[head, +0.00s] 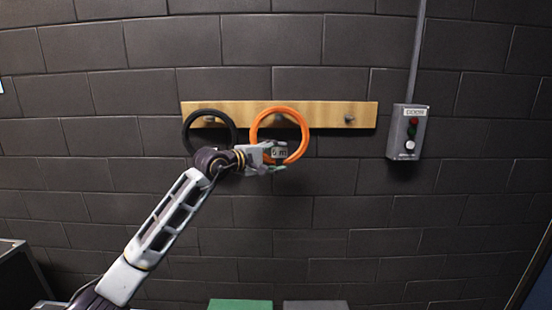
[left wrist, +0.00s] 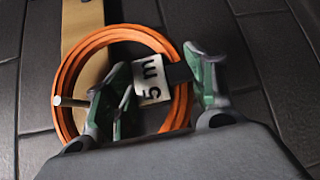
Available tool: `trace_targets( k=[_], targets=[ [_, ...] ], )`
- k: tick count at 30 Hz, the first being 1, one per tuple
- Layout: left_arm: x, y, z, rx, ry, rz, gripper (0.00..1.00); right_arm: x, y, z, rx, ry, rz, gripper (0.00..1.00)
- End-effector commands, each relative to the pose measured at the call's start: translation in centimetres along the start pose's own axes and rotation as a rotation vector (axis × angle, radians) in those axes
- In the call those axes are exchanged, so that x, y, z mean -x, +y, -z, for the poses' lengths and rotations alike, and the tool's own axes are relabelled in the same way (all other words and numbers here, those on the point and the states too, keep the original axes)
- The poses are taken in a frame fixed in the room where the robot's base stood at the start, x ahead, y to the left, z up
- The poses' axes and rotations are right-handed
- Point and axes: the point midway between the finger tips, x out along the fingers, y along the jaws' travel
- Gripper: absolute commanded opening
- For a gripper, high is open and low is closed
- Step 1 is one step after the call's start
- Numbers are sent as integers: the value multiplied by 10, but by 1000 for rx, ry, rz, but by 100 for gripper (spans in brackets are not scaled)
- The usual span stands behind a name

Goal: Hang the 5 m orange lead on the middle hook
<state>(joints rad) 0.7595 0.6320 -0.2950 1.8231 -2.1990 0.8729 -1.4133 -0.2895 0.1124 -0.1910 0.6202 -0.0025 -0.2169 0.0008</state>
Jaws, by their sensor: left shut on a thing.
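The orange lead (head: 256,125) is a round coil in front of the wooden board (head: 335,112). Its white "5 m" tag (left wrist: 150,80) faces the left wrist camera. My left gripper (head: 274,158) is shut on the lower part of the coil at the tag; its green fingers (left wrist: 160,90) show on both sides of the tag. The middle hook (head: 280,119) shows inside the ring. In the left wrist view the peg (left wrist: 70,101) crosses in front of the coil's band, so the ring appears to be around it. My right gripper is out of view.
A black coil (head: 186,128) hangs on the left hook (head: 209,119), close beside the orange one. The right hook (head: 348,118) is bare. A grey button box (head: 406,132) is on the wall to the right. Green (head: 240,304) and grey (head: 315,305) surfaces show at the bottom.

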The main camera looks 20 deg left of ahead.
Motion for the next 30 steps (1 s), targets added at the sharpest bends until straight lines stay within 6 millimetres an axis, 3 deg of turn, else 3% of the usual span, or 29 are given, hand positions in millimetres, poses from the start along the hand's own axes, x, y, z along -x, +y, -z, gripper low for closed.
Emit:
trace_targets(
  k=[15, 28, 29, 30],
  targets=[
    [-1, -1, 1, -1, -1, -5, 12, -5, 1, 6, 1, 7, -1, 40],
    [-1, -1, 1, -1, -1, -5, 12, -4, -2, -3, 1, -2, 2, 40],
    [-1, -1, 1, -1, -1, -5, 58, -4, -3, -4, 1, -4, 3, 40],
    [-1, -1, 1, -1, 0, -5, 63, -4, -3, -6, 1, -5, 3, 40]
  ],
)
